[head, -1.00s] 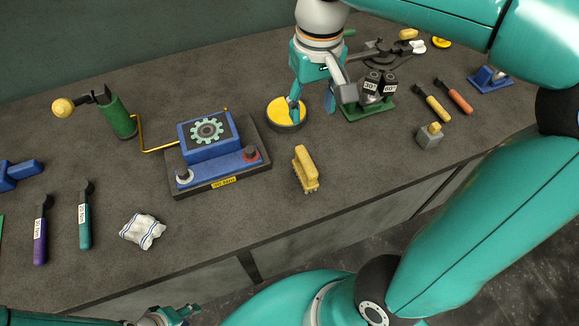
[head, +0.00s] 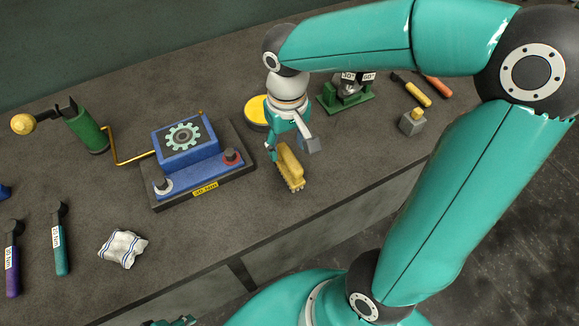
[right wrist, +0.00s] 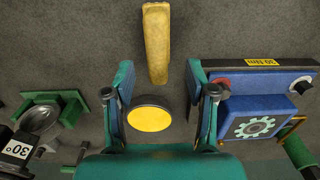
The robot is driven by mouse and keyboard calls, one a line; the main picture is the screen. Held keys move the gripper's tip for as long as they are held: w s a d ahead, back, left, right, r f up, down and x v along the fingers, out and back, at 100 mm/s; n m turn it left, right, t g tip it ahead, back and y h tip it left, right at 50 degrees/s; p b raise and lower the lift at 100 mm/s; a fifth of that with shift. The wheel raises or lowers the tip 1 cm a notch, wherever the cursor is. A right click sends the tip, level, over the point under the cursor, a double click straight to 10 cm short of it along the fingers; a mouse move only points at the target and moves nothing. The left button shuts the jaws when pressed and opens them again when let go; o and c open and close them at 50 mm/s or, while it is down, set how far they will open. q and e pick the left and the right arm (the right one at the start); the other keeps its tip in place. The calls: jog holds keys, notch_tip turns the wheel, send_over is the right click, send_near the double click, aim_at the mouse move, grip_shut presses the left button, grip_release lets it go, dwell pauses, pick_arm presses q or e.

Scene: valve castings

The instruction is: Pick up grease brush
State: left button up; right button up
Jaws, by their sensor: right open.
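The grease brush, a yellow block-shaped brush (head: 291,170) with short bristles at its near end, lies on the bench right of the blue fixture. In the right wrist view the brush (right wrist: 157,42) lies just beyond the fingertips, roughly centred between them. My right gripper (head: 292,150) is over the brush's far end and hides part of it. In the right wrist view the right gripper (right wrist: 160,82) is open with nothing between its fingers. My left gripper (head: 176,322) barely shows at the bottom edge; its jaws cannot be made out.
A round yellow-topped tin (head: 257,109) stands behind the gripper. The blue fixture (head: 187,148) with a gear emblem is to the left. A white cloth (head: 122,248) lies front left. A green angle stand (head: 346,96) is at the right. Bare bench lies in front of the brush.

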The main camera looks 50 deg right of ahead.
aim_at(290, 156)
jog(key=f, duration=0.4)
jog(key=shift+s+d+f, duration=0.1)
jog(key=shift+s+f, duration=0.05)
jog(key=shift+s, duration=0.15)
jog(key=shift+w+f, duration=0.1)
jog(key=shift+f, duration=0.35)
grip_shut()
